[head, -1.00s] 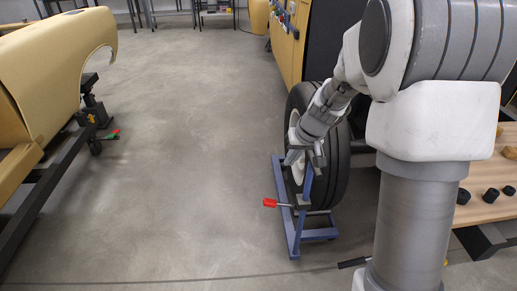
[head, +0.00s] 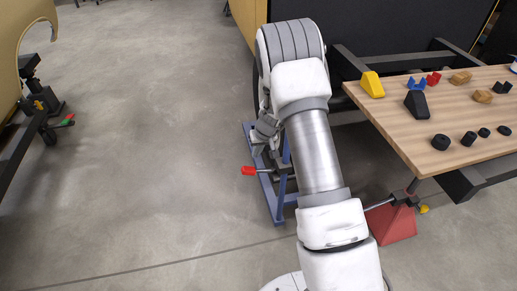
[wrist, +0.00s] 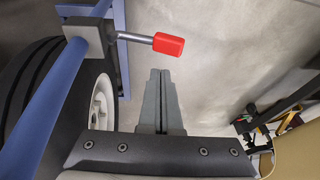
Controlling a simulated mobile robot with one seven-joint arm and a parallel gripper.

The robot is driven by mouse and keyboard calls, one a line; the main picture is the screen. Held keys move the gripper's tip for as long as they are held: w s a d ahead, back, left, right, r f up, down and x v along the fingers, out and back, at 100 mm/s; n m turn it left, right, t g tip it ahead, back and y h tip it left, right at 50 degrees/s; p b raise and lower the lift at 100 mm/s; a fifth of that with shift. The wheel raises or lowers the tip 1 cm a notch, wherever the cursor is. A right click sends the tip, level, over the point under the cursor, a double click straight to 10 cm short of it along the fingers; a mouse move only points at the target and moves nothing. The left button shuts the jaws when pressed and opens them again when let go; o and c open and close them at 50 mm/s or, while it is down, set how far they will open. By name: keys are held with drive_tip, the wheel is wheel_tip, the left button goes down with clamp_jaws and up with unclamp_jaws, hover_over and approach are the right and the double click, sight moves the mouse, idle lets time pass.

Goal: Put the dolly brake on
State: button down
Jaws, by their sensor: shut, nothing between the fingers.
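The dolly (head: 268,203) is a blue frame on the floor, partly hidden behind my arm. Its brake lever is a metal rod with a red handle (head: 249,171) that sticks out to the left. In the wrist view the red handle (wrist: 169,44) shows at the end of its rod, which comes from a grey block on a blue bar. My gripper (wrist: 160,72) is shut and empty, its fingertips just short of the handle in that picture. I cannot tell whether they touch. In the head view my gripper (head: 257,146) is partly hidden beside the dolly, above the handle.
A tyre (wrist: 30,75) stands close beside the gripper. A wooden table (head: 405,128) with several small blocks is at right, with a red stand (head: 394,224) below it. A tan body shell (head: 37,18) is far left. The floor left of the dolly is clear.

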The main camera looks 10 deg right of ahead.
sight(248, 169)
drive_tip(key=x, duration=0.3)
drive_tip(key=b+x, duration=0.1)
drive_tip(key=x, duration=0.1)
drive_tip(key=shift+s+a+f, duration=0.1)
drive_tip(key=shift+s+a, duration=0.15)
drive_tip(key=shift+s, duration=0.15)
drive_tip(key=shift+a+f+b, duration=0.3)
drive_tip(key=shift+a+f, duration=0.05)
drive_tip(key=shift+f, duration=0.3)
drive_tip(key=shift+a, duration=0.1)
drive_tip(key=shift+a+f+h+p, duration=0.25)
drive_tip(key=shift+f+h+p, duration=0.25)
drive_tip(key=shift+p, duration=0.1)
drive_tip(key=shift+a+f+b, duration=0.2)
drive_tip(key=shift+f+b, duration=0.45)
drive_tip(key=shift+f, duration=0.15)
drive_tip(key=shift+r, duration=0.1)
